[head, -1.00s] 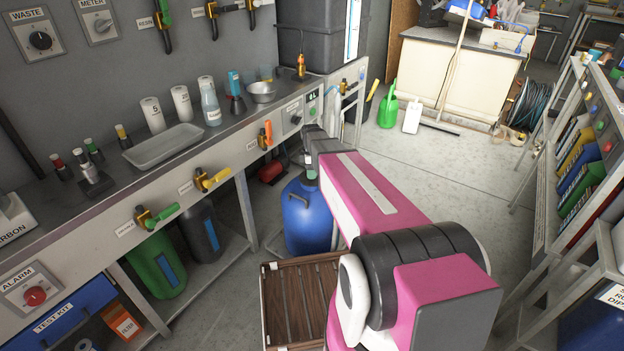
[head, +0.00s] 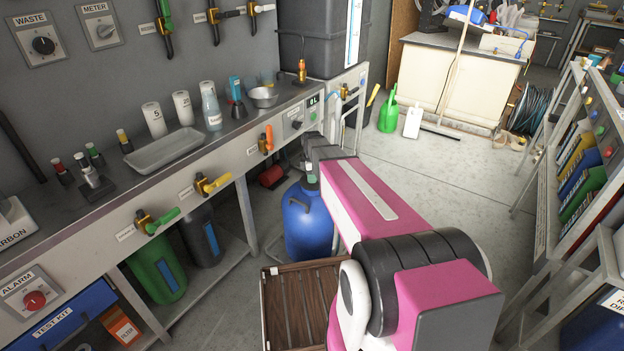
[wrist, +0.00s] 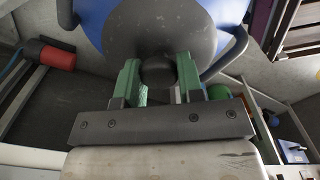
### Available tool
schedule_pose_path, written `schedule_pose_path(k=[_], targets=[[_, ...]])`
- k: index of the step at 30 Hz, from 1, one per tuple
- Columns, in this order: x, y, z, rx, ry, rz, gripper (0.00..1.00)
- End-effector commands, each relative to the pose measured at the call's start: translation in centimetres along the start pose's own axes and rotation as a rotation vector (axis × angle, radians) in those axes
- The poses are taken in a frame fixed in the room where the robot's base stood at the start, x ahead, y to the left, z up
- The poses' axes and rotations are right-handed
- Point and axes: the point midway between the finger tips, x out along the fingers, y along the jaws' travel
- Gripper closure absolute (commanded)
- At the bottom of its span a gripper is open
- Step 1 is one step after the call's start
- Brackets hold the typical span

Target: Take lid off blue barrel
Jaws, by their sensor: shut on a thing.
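The blue barrel (head: 308,228) stands on the floor beside the bench, with a dark handle on its near side. It also shows at the top of the wrist view (wrist: 98,22). In the wrist view, the dark round lid (wrist: 165,25) sits over the barrel top and carries a dark knob (wrist: 158,72). My gripper (wrist: 159,78) has its two green fingers on either side of this knob, shut on it. In the head view my arm hides most of the lid and the gripper. I cannot tell whether the lid touches the barrel rim.
The bench (head: 150,188) with valves runs along the left. A brown slatted crate (head: 300,305) stands on the floor in front of the barrel. Green (head: 155,268) and dark containers stand under the bench. A shelf rack (head: 575,160) is at right. The floor between is clear.

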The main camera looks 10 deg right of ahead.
Motion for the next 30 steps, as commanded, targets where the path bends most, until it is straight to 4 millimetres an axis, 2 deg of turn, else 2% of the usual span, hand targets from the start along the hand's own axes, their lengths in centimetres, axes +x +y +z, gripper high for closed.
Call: schedule_pose_path(k=[8, 15, 21, 26, 30], targets=[[-4.0, -0.3, -0.2, -0.001, 0.000, 0.002, 0.89], [-7.1, -3.9, -4.8, -0.004, 0.000, 0.001, 0.89], [-9.1, -5.8, -7.6, -0.002, 0.000, 0.001, 0.89], [-10.0, -6.7, -8.8, 0.000, 0.000, 0.000, 0.89], [-11.2, -7.0, -8.9, 0.049, 0.000, 0.001, 0.89]])
